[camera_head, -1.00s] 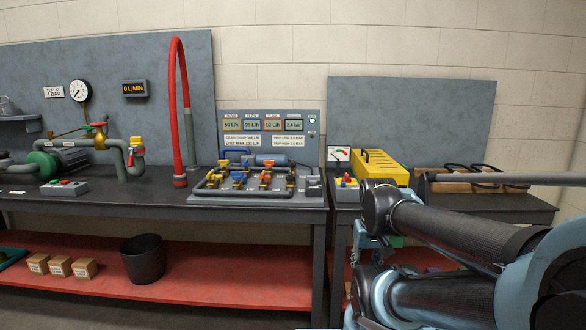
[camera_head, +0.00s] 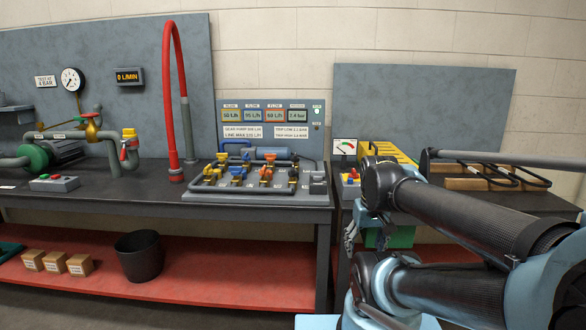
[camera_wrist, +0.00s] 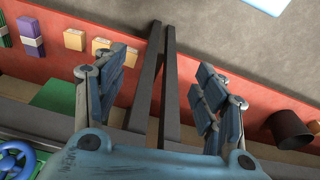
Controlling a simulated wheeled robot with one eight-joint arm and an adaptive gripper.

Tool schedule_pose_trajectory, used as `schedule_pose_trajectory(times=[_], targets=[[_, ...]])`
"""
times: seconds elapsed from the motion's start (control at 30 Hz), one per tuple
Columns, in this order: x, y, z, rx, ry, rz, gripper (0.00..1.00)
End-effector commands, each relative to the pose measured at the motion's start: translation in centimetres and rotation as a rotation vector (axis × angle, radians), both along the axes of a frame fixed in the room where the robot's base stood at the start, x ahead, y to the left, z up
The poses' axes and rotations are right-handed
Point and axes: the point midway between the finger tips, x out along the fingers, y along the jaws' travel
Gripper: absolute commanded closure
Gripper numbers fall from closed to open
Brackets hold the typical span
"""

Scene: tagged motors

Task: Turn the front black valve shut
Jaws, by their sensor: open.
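The valve rig (camera_head: 200,198) sits on the dark bench in the middle of the head view. It carries yellow, blue and orange valve handles, and dark fittings (camera_head: 293,183) at its right end. The front black valve is too small there to pick out surely, and its handle angle cannot be told. My gripper (camera_wrist: 165,88) is open and empty in the wrist view, its two blue fingers spread wide, pointing down past the benches. In the head view it is partly hidden by my arm, right of the rig and apart from it.
A display panel (camera_head: 270,108) stands behind the rig, and a red hose (camera_head: 168,100) rises at its left. A meter box (camera_head: 345,147) and a yellow case (camera_head: 390,152) are on the right bench. A bin (camera_head: 138,257) stands on the red lower shelf (camera_head: 215,280).

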Motion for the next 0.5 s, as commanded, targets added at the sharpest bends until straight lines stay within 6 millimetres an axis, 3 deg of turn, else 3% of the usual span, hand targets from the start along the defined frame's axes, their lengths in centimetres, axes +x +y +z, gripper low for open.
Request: schedule_pose_trajectory(times=[0.5], targets=[[12.7, 5.5, 16.3, -0.071, 0.068, 0.574, 0.35]])
